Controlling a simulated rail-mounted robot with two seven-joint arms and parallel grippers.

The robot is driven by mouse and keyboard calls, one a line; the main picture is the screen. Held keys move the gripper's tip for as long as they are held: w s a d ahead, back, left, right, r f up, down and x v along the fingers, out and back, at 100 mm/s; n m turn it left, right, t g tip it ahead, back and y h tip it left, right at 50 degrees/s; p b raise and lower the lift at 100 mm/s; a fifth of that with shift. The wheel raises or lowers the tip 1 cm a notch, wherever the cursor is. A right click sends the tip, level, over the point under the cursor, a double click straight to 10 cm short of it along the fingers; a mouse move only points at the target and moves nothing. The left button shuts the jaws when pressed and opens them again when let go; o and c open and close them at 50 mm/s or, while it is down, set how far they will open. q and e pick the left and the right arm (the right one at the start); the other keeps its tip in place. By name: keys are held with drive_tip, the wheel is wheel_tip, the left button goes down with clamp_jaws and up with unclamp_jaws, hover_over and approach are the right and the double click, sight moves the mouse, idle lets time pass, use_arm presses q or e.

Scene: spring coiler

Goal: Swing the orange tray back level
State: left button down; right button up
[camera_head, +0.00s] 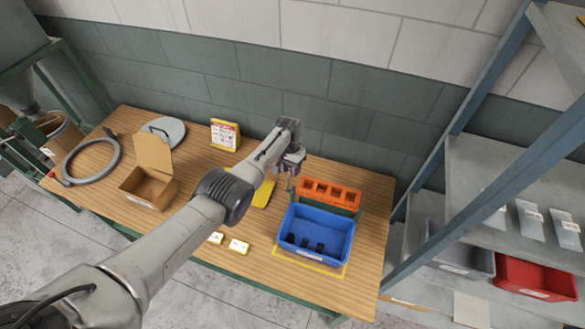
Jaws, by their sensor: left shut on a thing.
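The orange tray (330,194), with a row of square pockets, sits behind the blue bin on a dark green support. It looks tilted toward the bin, though its exact angle is hard to tell. My left gripper (290,184) points down at the tray's left end, shut on it. The contact itself is small and partly hidden by the gripper. The blue bin (295,222) stands in front of the tray with a few black parts (304,243) on its floor. My right gripper is not in view.
A metal shelf (470,190) with a red bin (535,278) stands at right. The wall is close behind.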

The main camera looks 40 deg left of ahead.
use_arm(q)
drive_tip(key=shift+f, duration=0.1)
drive_tip(key=c, duration=0.8)
unclamp_jaws()
drive_tip(key=r, duration=0.2)
drive_tip(key=r+p, duration=0.1)
drive_tip(key=r, duration=0.1)
drive_tip(key=a+r, duration=0.1)
drive_tip(key=r, duration=0.1)
drive_tip(key=shift+w+p, duration=0.3)
drive_tip(key=shift+w+a+r+b, duration=0.1)
drive_tip(key=shift+a+r, duration=0.1)
drive_tip(key=shift+r, duration=1.1)
drive_tip(key=shift+w+a+r+b, duration=0.15)
drive_tip(key=shift+r, duration=1.15)
drive_tip(key=shift+w+a+r+b, duration=0.1)
drive_tip(key=shift+a+r, duration=0.1)
drive_tip(key=shift+r, duration=1.1)
